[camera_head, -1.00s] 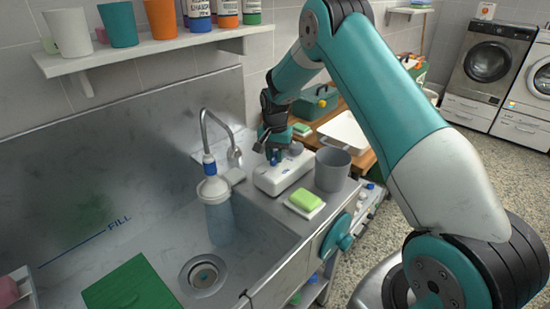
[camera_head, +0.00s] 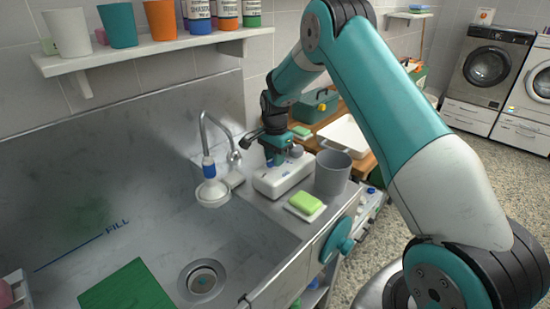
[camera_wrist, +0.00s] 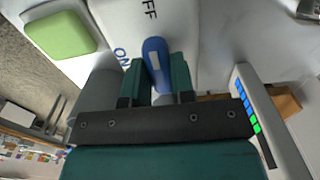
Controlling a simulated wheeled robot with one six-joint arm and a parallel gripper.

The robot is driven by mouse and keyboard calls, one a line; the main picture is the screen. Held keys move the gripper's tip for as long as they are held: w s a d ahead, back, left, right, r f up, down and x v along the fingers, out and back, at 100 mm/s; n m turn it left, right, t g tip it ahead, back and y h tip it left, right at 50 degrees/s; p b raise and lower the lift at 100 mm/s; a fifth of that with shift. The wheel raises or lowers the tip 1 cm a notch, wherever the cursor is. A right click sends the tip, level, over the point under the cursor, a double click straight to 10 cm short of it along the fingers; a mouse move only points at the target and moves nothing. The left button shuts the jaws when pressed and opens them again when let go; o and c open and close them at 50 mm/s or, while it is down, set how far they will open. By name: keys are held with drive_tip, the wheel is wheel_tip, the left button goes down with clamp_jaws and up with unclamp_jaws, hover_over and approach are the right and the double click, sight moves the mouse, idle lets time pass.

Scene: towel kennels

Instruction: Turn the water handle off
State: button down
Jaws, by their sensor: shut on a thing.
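The blue water handle (camera_wrist: 154,50) sits on a white control box (camera_head: 268,184) on the counter right of the sink. The box is marked ON and OFF in the wrist view. My gripper (camera_head: 277,160) is down at the box, and in the wrist view its teal fingers stand on both sides of the handle, shut on it. In the head view my gripper hides the handle.
A grey cup (camera_head: 332,174) stands close to the right of the box. A green sponge (camera_head: 305,202) lies on a white dish in front. The sink basin (camera_head: 240,245) has a drain and a green board. A shelf with cups hangs above.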

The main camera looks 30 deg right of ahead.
drive_tip(key=c, duration=1)
unclamp_jaws()
drive_tip(key=shift+o, duration=0.2)
drive_tip(key=shift+r, duration=0.15)
wheel_tip(320, 180, up, 17)
drive_tip(key=b, duration=0.3)
drive_tip(key=shift+r, duration=0.1)
